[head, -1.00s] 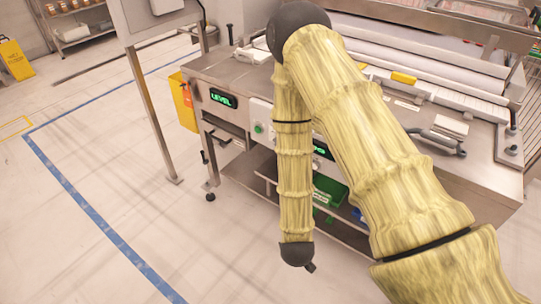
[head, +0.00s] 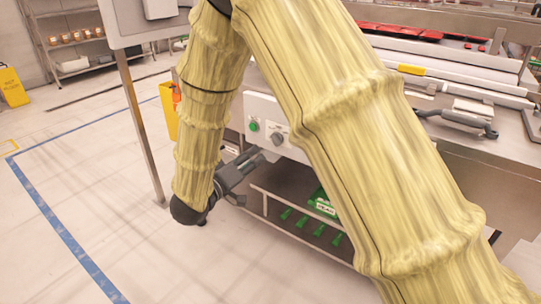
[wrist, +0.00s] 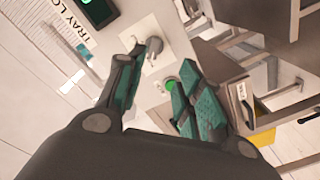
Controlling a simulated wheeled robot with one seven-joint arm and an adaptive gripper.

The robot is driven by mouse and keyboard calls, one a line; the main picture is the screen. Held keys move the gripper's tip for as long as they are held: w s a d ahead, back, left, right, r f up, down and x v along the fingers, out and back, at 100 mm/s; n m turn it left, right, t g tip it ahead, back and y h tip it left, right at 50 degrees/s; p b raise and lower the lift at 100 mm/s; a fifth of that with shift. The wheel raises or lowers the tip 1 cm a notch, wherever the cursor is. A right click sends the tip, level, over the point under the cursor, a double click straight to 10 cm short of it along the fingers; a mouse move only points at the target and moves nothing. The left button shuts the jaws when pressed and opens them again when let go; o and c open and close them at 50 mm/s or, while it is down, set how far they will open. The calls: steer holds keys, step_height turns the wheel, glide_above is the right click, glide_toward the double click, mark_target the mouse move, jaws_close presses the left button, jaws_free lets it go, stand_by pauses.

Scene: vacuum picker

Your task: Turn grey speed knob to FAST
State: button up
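The grey speed knob (head: 275,138) sits on the white control panel (head: 262,108) at the front of the machine, right of a round green button (head: 253,126). In the wrist view the knob (wrist: 154,46) is a dark grey cap on a light plate, close by the tip of the left finger. The green button (wrist: 170,86) shows between the fingers. My gripper (head: 254,176) is in front of and just below the panel, its fingers spread and empty; it also shows open in the wrist view (wrist: 163,60). Whether a finger touches the knob, I cannot tell. No FAST label is readable.
A shelf with green items (head: 322,205) lies under the machine. A grey post (head: 141,135) stands left of the panel, with a yellow container (head: 169,108) behind it. A dark display (wrist: 98,12) and "TRAY LO" lettering (wrist: 72,40) are beside the knob.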

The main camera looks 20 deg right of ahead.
mark_target(272, 140)
steer(key=shift+h, duration=0.3)
steer(key=b+x, duration=0.1)
steer(key=x, duration=0.2)
steer(key=b+x, duration=0.1)
steer(key=x, duration=0.3)
steer(key=b+x, duration=0.1)
steer(key=x, duration=0.2)
steer(key=shift+d+r, duration=0.15)
steer(key=shift+r, duration=0.2)
jaws_close()
